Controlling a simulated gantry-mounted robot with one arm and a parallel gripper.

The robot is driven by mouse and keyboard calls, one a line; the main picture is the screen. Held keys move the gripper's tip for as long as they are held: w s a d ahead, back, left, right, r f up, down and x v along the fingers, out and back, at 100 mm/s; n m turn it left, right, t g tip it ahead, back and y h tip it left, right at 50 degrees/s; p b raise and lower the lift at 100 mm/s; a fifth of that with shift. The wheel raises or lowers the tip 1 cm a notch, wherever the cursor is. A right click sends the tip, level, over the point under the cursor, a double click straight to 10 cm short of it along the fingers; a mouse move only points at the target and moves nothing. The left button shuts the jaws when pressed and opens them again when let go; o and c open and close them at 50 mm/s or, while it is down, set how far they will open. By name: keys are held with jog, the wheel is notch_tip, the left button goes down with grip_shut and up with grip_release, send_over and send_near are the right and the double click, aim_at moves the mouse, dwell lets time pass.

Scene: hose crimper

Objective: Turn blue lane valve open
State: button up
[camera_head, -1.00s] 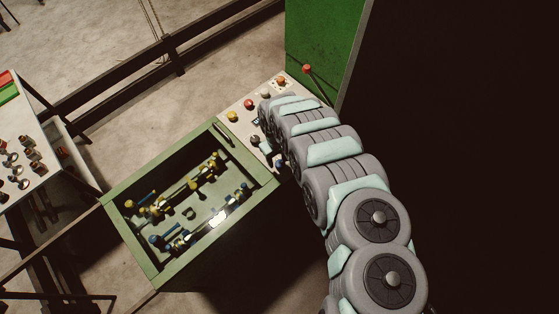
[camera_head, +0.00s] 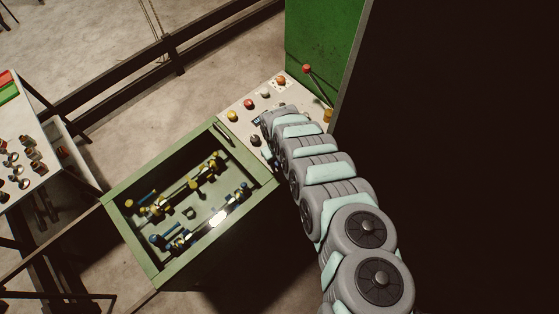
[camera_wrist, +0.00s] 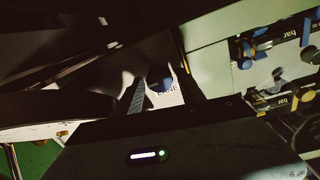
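My gripper (camera_wrist: 161,92) is open, with a gap visible on both sides of the knob. I cannot tell how far the knob is turned. In the head view my gripper (camera_head: 270,157) is at the lower edge of the pale control panel (camera_head: 240,105), by the right corner of the green tray; my arm hides the knob there.
The green tray (camera_head: 143,262) holds yellow and blue fittings (camera_head: 185,190). Red, yellow and orange buttons (camera_head: 248,103) sit on the panel. A red-tipped lever (camera_head: 306,69) stands by the green machine (camera_head: 325,40). A table with metal parts (camera_head: 20,165) is at left.

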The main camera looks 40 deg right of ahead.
grip_shut()
dwell(0.5)
jog(key=m+p, duration=0.1)
jog(key=m, duration=0.2)
jog(key=shift+w+m, duration=0.1)
jog(key=shift+m, duration=0.3)
jog(key=m, duration=0.4)
jog(key=shift+m+b, duration=0.3)
jog(key=shift+b, duration=0.05)
jog(key=m+b, duration=0.3)
jog(key=m, duration=0.2)
jog(key=shift+f+b, duration=0.2)
jog(key=shift+b, duration=0.15)
jog(key=shift+d+r+m+y+b, duration=0.15)
jog(key=shift+m+y+b, duration=0.25)
jog(key=shift+m+b, duration=1.55)
jog(key=shift+m+p, duration=0.35)
jog(key=shift+m, duration=0.1)
jog(key=shift+o, duration=1.5)
grip_release()
